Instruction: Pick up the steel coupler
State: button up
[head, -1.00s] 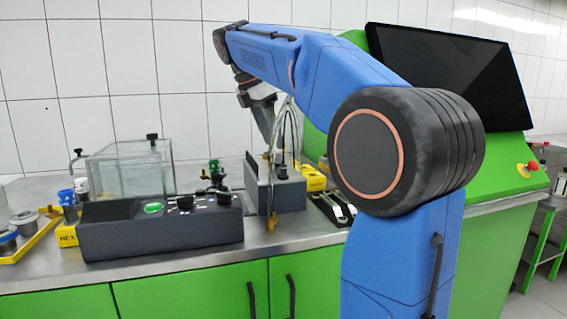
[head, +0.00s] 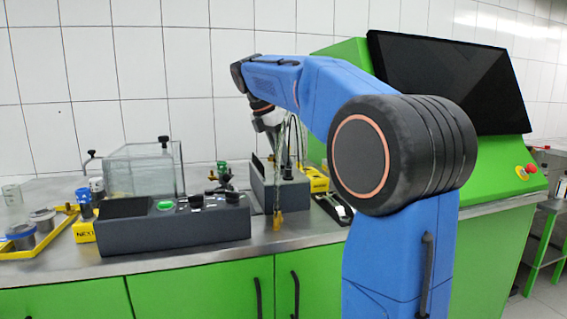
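I cannot single out the steel coupler for certain. Small metal cylinders stand at the yellow holder on the far left, a front one (head: 21,238) and one behind it (head: 42,219). A pale cylinder (head: 12,194) stands farther back at the left edge. My gripper (head: 274,152) points down above the bench, by the dark grey box (head: 290,196) and the hanging thin hoses (head: 286,150). Its fingertips are small and partly lost against the hoses and box, so I cannot see whether they are open or hold anything.
A dark control panel (head: 170,230) with a green button fills the bench front. Behind it are a clear tank (head: 140,172) and a green valve (head: 222,168). A yellow-brown fitting (head: 277,222) hangs by the box. A black tray (head: 333,208) and a green cabinet with a screen (head: 450,85) are right.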

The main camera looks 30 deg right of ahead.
grip_shut()
